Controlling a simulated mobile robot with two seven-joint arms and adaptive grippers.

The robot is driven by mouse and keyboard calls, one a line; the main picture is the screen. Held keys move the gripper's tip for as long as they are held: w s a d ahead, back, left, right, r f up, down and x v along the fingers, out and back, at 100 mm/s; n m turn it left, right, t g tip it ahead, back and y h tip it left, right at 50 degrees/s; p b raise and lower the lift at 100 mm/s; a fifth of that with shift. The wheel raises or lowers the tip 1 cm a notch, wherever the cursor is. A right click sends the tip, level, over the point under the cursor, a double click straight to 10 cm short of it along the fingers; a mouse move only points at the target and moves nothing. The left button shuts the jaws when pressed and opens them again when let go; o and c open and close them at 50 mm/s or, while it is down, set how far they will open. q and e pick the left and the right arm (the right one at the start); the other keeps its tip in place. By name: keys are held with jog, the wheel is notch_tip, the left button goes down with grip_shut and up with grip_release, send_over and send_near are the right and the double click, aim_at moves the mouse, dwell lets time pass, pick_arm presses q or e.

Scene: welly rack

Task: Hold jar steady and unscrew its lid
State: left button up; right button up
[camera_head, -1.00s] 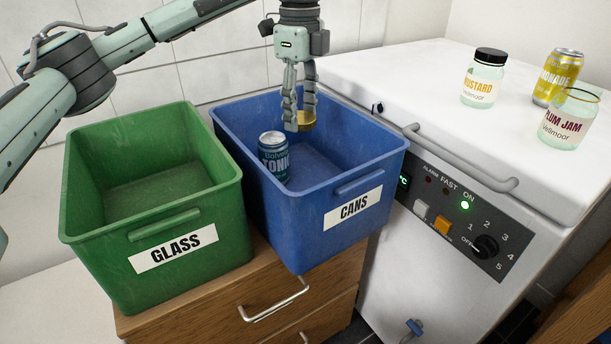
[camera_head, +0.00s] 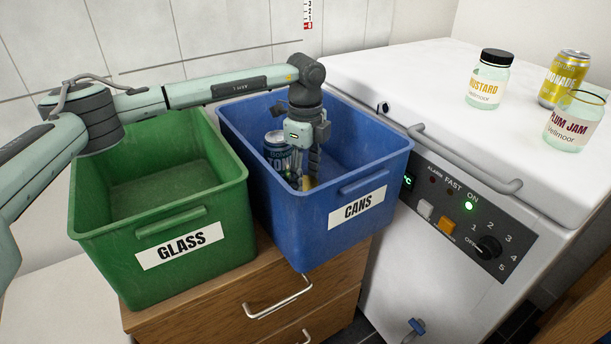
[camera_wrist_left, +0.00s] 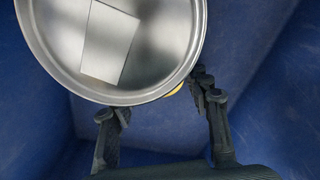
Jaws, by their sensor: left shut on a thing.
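A mustard jar (camera_head: 489,80) with a black lid (camera_head: 497,57) stands upright on the white appliance top. A plum jam jar (camera_head: 573,122) stands near it with an open top and no lid. My left gripper (camera_head: 303,170) is down inside the blue bin, shut on a gold-yellow lid (camera_head: 308,184). In the left wrist view the gripper (camera_wrist_left: 160,98) shows with only a sliver of the yellow lid (camera_wrist_left: 174,90), mostly hidden behind a can's silver end. My right gripper is not in view.
The blue CANS bin (camera_head: 384,156) holds a tonic can (camera_head: 277,150) close beside the gripper; its silver end (camera_wrist_left: 150,75) fills the upper wrist view. An empty green GLASS bin (camera_head: 95,238) stands left. A lemonade can (camera_head: 565,75) stands behind the jars on the appliance (camera_head: 400,75).

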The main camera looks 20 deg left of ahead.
pick_arm(q)
jog(key=shift+r, duration=0.1)
jog(key=o, duration=1.3)
